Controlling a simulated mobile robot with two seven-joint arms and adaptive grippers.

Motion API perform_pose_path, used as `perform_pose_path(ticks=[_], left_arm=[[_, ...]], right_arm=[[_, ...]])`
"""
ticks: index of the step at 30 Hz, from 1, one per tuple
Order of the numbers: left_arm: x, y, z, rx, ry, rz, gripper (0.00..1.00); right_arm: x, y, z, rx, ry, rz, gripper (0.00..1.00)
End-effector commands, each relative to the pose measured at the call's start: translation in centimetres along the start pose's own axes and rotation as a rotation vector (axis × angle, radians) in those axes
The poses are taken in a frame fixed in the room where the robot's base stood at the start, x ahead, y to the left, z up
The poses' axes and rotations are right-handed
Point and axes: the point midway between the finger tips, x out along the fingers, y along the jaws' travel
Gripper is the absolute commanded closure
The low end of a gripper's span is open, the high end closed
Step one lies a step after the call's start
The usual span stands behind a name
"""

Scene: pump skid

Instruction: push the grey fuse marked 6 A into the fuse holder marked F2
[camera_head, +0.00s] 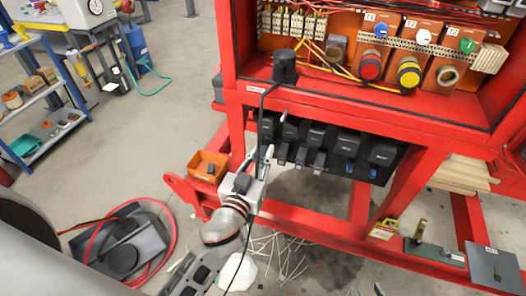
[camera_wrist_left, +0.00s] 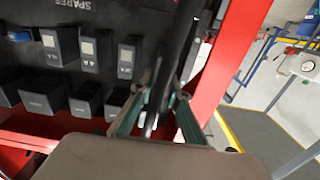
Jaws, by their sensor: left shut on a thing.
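My left gripper (camera_head: 262,156) is just left of the fuse panel, by the red frame post. I cannot read which is 6 A or which holder is F2. My right gripper is not in view.
Two blue fuses (camera_head: 360,170) are at the row's right end. An orange bin (camera_head: 197,158) with a dark thing inside is left of my gripper. A black cylinder (camera_head: 285,68) stands on the red ledge above. A red hose (camera_head: 170,215) lies on the floor.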

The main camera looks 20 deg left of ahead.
Motion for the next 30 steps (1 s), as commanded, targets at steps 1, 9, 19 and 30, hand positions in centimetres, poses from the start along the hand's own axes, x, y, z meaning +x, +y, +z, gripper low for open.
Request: perform_pose_path(ticks=[1,9,19,30], left_arm=[[-0.1,0.0,0.0,-0.001,0.0,0.0,1.0],[-0.4,0.0,0.0,-0.001,0.0,0.0,1.0],[-1.6,0.0,0.0,-0.001,0.001,0.0,1.0],[-2.9,0.0,0.0,-0.002,0.0,0.0,1.0]], right_arm=[[0.0,0.0,0.0,0.0,0.0,0.0,0.65],[0.0,0.0,0.1,0.0,0.0,0.0,0.65],[0.1,-0.1,0.3,0.001,-0.002,0.0,0.65],[0.3,-0.1,0.7,0.001,-0.004,-0.001,0.65]])
